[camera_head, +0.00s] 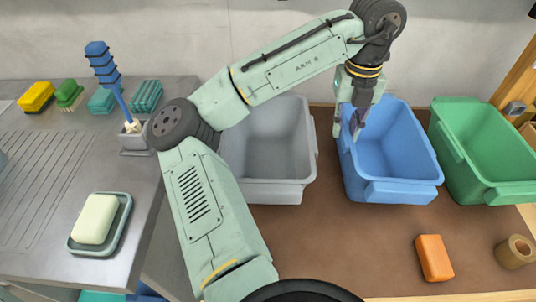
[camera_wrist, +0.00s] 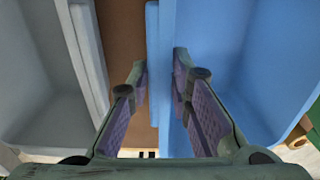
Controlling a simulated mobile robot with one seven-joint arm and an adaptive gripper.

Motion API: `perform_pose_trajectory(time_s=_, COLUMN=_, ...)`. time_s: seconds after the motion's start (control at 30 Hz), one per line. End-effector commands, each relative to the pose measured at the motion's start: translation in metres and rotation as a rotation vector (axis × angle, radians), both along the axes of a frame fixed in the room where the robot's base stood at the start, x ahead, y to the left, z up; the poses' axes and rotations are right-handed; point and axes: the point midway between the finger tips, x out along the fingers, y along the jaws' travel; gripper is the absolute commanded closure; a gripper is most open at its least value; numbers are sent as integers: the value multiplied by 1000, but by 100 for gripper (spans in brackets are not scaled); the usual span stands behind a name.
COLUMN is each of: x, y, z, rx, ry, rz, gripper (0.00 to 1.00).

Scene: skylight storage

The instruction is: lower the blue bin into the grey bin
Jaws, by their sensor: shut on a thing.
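The blue bin (camera_head: 402,189) stands upright right of the grey bin (camera_head: 278,190), with a narrow brown gap between them. Both look empty inside. My gripper (camera_head: 349,128) points down at the blue bin's left wall and is shut on it, one finger inside and one outside. In the wrist view, the blue wall (camera_wrist: 154,45) lies between the fingers of my gripper (camera_wrist: 160,72), and the grey bin's rim (camera_wrist: 90,55) is at left. My arm hides part of the grey bin's left side. I cannot tell whether the blue bin touches the table.
A green bin (camera_head: 500,190) stands close on the blue bin's right. An orange block (camera_head: 434,258) and a brown roll (camera_head: 515,252) lie on the brown tabletop (camera_head: 350,245) in front. A grey counter at left holds a soap dish (camera_head: 121,235), a blue brush (camera_head: 104,67) and sponges.

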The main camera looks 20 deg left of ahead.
Motion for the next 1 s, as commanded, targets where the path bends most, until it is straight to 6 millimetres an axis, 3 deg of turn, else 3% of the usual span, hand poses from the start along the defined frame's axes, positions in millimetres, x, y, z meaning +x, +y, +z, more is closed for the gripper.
perform_pose_trajectory(time_s=1.0, x=0, y=0, z=35, rx=-2, ry=-2, rz=0, gripper=100)
